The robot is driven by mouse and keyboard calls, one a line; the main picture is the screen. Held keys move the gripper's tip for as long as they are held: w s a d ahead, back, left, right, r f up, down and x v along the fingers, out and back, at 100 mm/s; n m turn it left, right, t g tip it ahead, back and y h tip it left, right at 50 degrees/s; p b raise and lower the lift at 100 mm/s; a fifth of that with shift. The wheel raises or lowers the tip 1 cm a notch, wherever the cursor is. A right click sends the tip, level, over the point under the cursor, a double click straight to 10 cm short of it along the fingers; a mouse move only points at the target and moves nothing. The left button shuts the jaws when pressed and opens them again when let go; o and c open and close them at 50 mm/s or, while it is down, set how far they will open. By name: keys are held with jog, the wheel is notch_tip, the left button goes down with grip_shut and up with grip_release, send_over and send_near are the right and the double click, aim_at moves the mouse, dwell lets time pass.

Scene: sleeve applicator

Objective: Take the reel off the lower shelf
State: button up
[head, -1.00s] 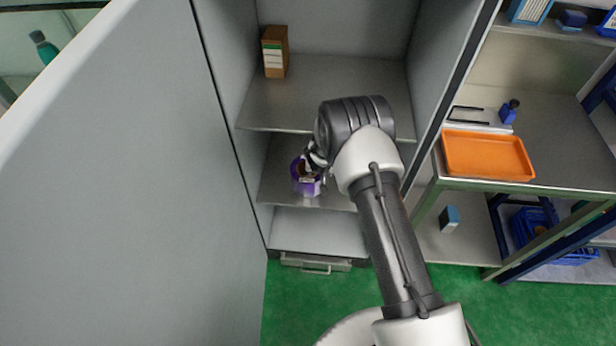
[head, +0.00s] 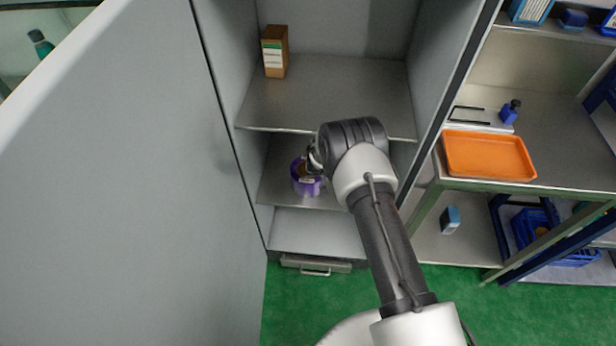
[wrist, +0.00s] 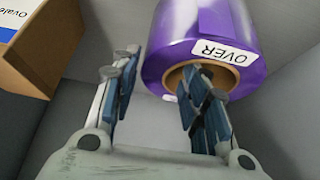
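The purple reel (head: 305,187) is on the lower shelf (head: 280,180) of the cabinet. In the wrist view the reel (wrist: 170,65) is shiny purple film with a brown core and a white label reading "OVER". My gripper (wrist: 162,68) is open. One finger is at the left edge of the reel, and the other overlaps the core opening; I cannot tell whether it is inside the core. Grey surface shows between the fingers. In the head view my wrist hides most of the gripper (head: 313,160).
A brown carton (head: 275,52) stands on the upper shelf (head: 330,90). Another carton (wrist: 45,45) is left of the reel in the wrist view. The upper shelf's front edge is close above my wrist. An open door is at left; an orange tray (head: 490,135) is on the right bench.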

jog(key=shift+s, duration=0.1)
grip_shut()
jog(key=shift+s+f, duration=0.1)
jog(key=shift+f, duration=0.05)
dwell(0.5)
